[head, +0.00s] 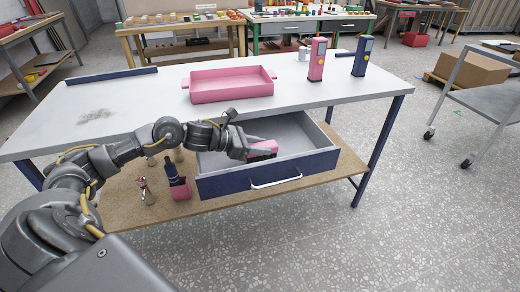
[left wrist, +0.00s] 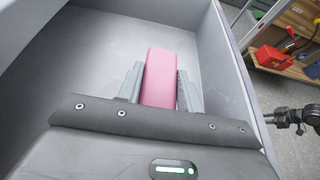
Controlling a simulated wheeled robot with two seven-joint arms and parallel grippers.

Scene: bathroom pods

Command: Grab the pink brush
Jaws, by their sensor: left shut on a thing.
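The pink brush (head: 263,146) is in the open drawer (head: 316,159) under the table. Only its plain pink, block-like part shows; bristles are not visible. My left gripper (head: 258,151) reaches down into the drawer and is shut on the brush. In the left wrist view, the brush (left wrist: 160,72) lies between the two grey fingers of the left gripper (left wrist: 159,88), with the drawer's floor and walls around it. Whether the brush touches the drawer floor is unclear. My right gripper does not show in the head view.
A pink tray (head: 232,97) stands on the white tabletop (head: 140,105). A pink device (head: 317,60) and a blue device (head: 362,57) stand at the back right. Dark bottle-like items (head: 178,182) stand on the lower shelf, left of the drawer. A cart (head: 490,90) is at the right.

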